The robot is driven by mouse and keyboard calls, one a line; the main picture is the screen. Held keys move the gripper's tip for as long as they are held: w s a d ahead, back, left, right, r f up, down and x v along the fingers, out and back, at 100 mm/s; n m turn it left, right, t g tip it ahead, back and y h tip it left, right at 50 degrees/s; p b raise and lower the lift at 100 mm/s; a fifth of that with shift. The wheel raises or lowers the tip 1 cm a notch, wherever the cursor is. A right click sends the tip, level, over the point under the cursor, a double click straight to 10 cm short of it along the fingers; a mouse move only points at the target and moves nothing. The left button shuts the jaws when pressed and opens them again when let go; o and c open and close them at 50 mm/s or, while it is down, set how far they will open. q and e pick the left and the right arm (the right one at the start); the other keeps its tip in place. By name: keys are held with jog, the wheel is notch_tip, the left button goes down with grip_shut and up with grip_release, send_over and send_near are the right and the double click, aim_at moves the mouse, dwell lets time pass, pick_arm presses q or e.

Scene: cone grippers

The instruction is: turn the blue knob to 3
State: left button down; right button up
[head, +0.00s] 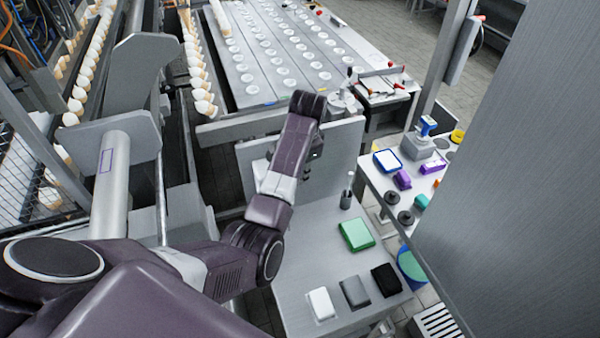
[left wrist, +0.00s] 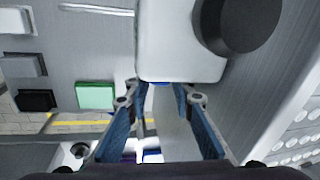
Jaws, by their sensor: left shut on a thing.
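My left arm reaches in from the left in the head view, and its wrist hides the gripper there. In the left wrist view my left gripper (left wrist: 163,92) has its two blue fingers drawn together at the tips. A small piece of the blue knob (left wrist: 160,83) shows between the fingertips, at the lower edge of a white housing (left wrist: 170,62). The fingers are shut on it. Most of the knob is hidden, and I cannot read any number or pointer. My right gripper is in neither view.
A grey upright panel (head: 342,150) stands behind the wrist at the back of a grey table (head: 300,262). On the table lie a green box (head: 356,234), a white block (head: 321,304), a grey block (head: 354,292) and a black block (head: 386,280). A large dark round part (left wrist: 240,22) sits beside the housing.

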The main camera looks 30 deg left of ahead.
pick_arm(q)
jog(key=shift+w+a+g+h, duration=0.1)
jog(key=shift+g+h, duration=0.4)
jog(key=shift+h, duration=0.1)
dwell(0.3)
jog(key=c, duration=1.7)
grip_release()
jog(key=shift+o, duration=0.2)
jog(key=shift+w+a+r, duration=0.1)
